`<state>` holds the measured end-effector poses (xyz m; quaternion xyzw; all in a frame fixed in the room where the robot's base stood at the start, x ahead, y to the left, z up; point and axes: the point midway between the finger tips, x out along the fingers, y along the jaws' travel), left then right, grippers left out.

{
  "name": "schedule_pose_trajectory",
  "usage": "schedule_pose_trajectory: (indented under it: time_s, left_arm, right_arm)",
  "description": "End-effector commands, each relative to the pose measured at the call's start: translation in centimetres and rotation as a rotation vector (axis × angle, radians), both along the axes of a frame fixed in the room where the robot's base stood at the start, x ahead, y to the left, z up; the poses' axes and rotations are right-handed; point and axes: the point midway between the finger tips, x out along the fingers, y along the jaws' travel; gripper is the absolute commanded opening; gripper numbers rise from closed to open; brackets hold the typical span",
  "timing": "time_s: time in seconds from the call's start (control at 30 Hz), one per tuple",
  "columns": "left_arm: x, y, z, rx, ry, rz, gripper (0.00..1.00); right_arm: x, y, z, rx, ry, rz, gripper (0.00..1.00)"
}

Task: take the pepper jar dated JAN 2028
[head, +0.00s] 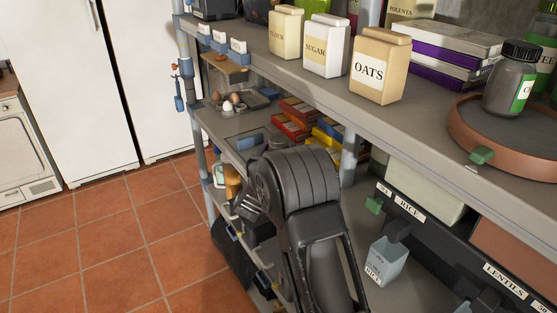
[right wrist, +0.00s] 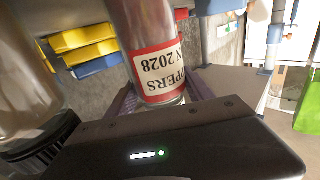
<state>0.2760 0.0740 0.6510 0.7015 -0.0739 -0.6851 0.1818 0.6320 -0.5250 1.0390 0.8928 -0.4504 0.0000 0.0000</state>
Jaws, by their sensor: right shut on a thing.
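In the right wrist view the pepper jar (right wrist: 143,25) stands out by its red-bordered white label (right wrist: 161,73), seen upside down. The label reads "PEPPERS" with "N 2028" below it; the start of the date is cut off from sight. My right gripper (right wrist: 158,100) is shut on this jar, with a finger on each side of it. In the head view my right arm reaches down to the lower shelf, and its own wrist hides most of the gripper and the jar. My left gripper does not show.
A glass jar with a black lid (right wrist: 35,150) is close at the left in the wrist view. The upper shelf (head: 300,75) overhangs, carrying an oats canister (head: 379,70) and a turntable (head: 470,130). Coloured boxes (head: 297,118) lie below. Floor (head: 110,240) is open at left.

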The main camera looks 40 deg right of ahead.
Motion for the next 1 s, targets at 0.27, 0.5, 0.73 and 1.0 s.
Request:
schedule_pose_trajectory:
  time_s: [0.27, 0.5, 0.73, 1.0]
  left_arm:
    - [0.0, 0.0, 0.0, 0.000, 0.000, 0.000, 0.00]
    - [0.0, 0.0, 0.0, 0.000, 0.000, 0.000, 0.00]
    - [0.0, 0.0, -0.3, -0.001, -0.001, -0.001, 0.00]
    - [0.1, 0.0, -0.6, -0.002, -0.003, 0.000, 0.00]
  right_arm:
    - [0.0, 0.0, 0.2, -0.003, -0.003, 0.000, 0.00]
    - [0.0, 0.0, 0.4, -0.002, -0.004, 0.000, 0.00]
    - [0.0, 0.0, 2.8, -0.001, -0.010, -0.001, 0.00]
    - [0.0, 0.0, 7.8, -0.001, -0.009, -0.001, 0.00]
